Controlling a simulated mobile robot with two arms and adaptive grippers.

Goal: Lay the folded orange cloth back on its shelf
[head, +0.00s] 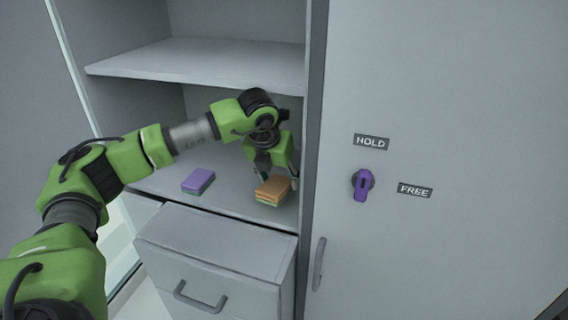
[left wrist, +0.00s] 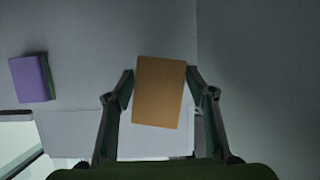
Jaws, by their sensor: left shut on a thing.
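The folded orange cloth (head: 272,189) is a small block with a green layer beneath, over the right part of the lower shelf (head: 232,198). In the left wrist view the cloth (left wrist: 160,92) sits between both fingers. My left gripper (head: 275,180) reaches down from above and is shut on the cloth; it also shows in the left wrist view (left wrist: 160,88). I cannot tell whether the cloth touches the shelf. My right gripper is not in view.
A purple block-like cloth (head: 198,181) lies left on the same shelf; it also shows in the left wrist view (left wrist: 32,78). An upper shelf (head: 200,62) hangs above my arm. Below is a drawer (head: 215,245). A closed door (head: 450,200) with a purple knob (head: 362,184) stands right.

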